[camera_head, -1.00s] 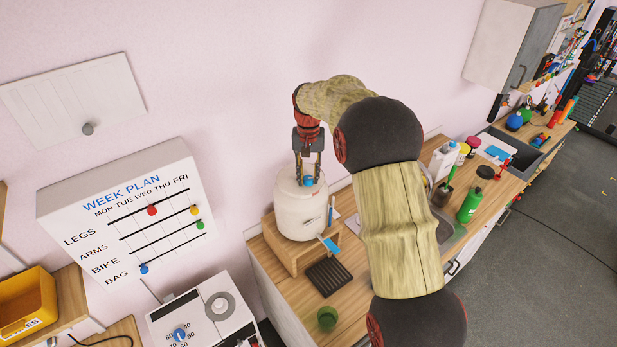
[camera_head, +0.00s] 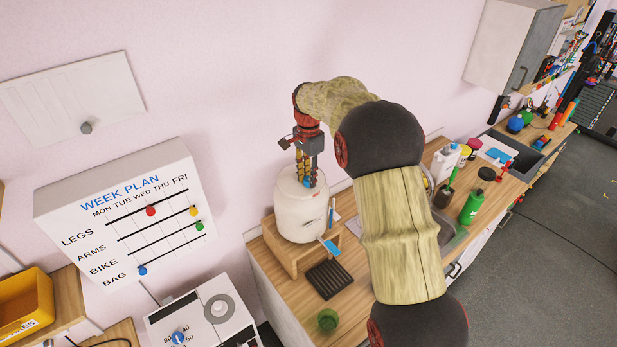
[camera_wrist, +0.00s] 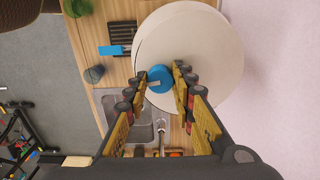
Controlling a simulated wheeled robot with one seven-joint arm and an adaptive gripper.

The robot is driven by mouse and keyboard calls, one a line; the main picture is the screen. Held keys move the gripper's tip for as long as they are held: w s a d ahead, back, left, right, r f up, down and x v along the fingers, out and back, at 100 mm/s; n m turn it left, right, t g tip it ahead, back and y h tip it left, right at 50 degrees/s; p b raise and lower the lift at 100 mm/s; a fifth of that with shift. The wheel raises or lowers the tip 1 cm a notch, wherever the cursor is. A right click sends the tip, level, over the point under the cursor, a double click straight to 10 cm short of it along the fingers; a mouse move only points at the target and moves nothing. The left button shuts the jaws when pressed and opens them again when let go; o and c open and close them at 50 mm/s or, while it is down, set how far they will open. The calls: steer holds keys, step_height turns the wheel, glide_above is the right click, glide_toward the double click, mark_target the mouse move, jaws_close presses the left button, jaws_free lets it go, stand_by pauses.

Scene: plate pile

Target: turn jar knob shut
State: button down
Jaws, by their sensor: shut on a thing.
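The jar (camera_head: 299,216) is a large cream-white container standing upright on a small wooden stand (camera_head: 270,240) on the counter. Its blue knob (camera_wrist: 157,78) sits on top, and in the wrist view it lies between my fingertips with a pale mark across it. My gripper (camera_head: 306,182) points down onto the jar's top from above, and it also shows in the wrist view (camera_wrist: 163,80), shut on the blue knob. In the head view my fingers hide most of the knob. A blue tap handle (camera_head: 331,247) sticks out low on the jar's front.
A black slatted rack (camera_head: 329,278) and a green cup (camera_head: 327,320) stand on the counter in front of the jar. A sink, a green bottle (camera_head: 470,206) and a white jug (camera_head: 446,161) are to the right. The wall is close behind the jar.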

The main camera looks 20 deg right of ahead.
mark_target(308, 179)
steer(key=shift+m, duration=0.8)
steer(key=c, duration=1.6)
jaws_free()
steer(key=shift+o, duration=0.6)
step_height(308, 179, up, 12)
steer(key=shift+w, duration=0.1)
